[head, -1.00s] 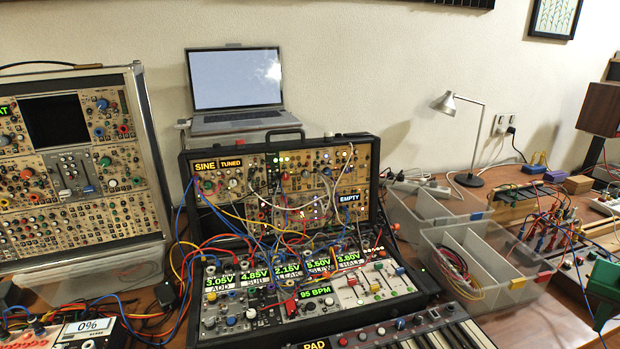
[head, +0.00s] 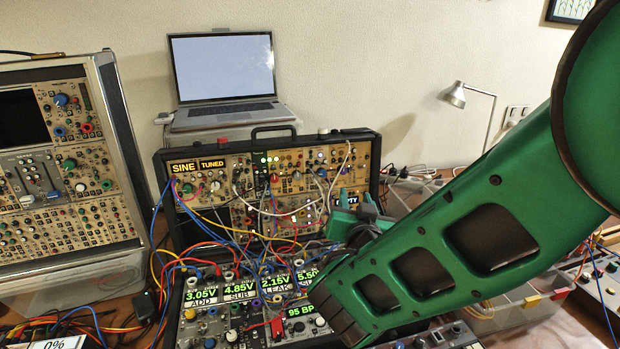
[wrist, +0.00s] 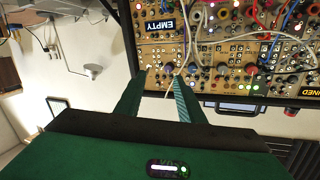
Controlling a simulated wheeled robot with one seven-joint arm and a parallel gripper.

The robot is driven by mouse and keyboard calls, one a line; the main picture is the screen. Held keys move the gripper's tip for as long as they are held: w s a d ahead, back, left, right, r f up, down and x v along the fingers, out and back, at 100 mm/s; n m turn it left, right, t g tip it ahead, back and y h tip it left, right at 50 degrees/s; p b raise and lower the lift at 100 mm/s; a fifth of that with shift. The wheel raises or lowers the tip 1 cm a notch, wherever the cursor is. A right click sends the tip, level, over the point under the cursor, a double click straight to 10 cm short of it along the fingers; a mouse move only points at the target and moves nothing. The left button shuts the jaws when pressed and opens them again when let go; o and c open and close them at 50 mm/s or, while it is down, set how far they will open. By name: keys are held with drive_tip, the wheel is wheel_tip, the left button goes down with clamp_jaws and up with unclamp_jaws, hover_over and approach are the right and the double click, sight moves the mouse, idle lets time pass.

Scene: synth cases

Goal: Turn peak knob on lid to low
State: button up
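The case's upright lid (head: 165,215) carries a tan panel of small knobs, lights, sockets and patch cables. In the wrist view the lid panel (wrist: 215,50) appears upside down, with red, white and dark knobs. No peak label is legible, so I cannot tell which knob is the peak knob or where it points. My gripper (wrist: 157,78) is open, its two green fingers apart and pointing at the lid near the EMPTY label (wrist: 161,24). Small knobs and a pale cable show between and beyond the fingertips. In the head view my gripper (head: 352,200) is before the lid's right part; contact is unclear.
Patch cables (head: 225,235) hang across the lid and the lower panel (head: 250,310). A laptop (head: 225,80) stands behind, a second synth case (head: 75,190) at left. A desk lamp (head: 457,95) stands at back right. My arm hides much of the right side.

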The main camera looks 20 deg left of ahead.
sight(297, 178)
drive_tip(key=s+a+n+y, duration=0.2)
drive_tip(key=s+a+y, duration=0.25)
drive_tip(key=a, duration=0.55)
drive_tip(key=x, duration=1)
drive_tip(key=shift+a+f, duration=0.1)
drive_tip(key=shift+f, duration=0.05)
drive_tip(key=shift+c, duration=0.3)
clamp_jaws()
drive_tip(key=shift+a, duration=0.25)
drive_tip(key=shift+d+n, duration=0.15)
drive_tip(key=shift+n, duration=0.15)
